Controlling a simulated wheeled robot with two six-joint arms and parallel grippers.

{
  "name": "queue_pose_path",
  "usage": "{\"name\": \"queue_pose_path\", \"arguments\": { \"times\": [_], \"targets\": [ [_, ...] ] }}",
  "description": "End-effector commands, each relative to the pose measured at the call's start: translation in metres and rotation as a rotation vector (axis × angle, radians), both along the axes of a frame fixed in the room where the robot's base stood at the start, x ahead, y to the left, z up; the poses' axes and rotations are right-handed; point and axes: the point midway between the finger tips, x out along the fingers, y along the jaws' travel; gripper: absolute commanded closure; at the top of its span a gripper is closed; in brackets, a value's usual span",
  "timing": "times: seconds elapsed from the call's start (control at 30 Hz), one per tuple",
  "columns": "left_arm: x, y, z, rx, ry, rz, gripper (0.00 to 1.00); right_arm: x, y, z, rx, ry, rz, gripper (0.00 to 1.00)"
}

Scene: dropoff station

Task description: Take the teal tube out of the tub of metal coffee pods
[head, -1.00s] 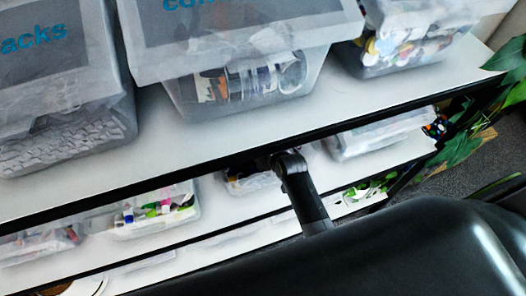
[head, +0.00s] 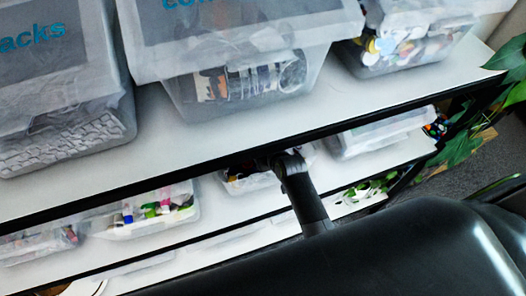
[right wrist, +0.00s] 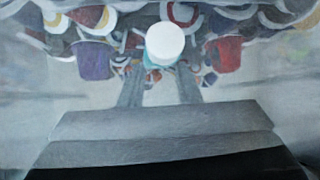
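In the right wrist view, the teal tube (right wrist: 150,60) shows its round white end toward the camera, with a little teal below it. Metal coffee pods, purple, red and dark with pale rims, lie around and behind it. My right gripper (right wrist: 160,74) has its two fingers apart, pointing at the tube. The tube's end shows just beyond the fingertips, in line with the gap; I cannot tell whether they touch it. The tub's walls are blurred. In the head view neither gripper shows, and I cannot make out the tube.
In the head view a white shelf (head: 200,150) carries a left tub (head: 60,145), a middle tub (head: 240,105) and a right tub with colourful contents (head: 400,62). Lower shelves hold more tubs, including one with bright items (head: 150,215). Green leaves (head: 470,155) hang at the right.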

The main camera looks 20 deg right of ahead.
Motion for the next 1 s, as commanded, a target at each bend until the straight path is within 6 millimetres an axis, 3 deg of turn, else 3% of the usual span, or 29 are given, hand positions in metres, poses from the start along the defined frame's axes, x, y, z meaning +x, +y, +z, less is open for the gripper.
{"name": "queue_pose_path", "arguments": {
  "times": [0.57, 1.0],
  "targets": [
    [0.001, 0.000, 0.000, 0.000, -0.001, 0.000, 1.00, -0.004, -0.001, -0.004, -0.004, 0.013, 0.002, 0.84],
    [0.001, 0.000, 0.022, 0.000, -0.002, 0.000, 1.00, -0.006, 0.000, 0.020, -0.002, 0.008, 0.001, 0.84]
  ]
}}
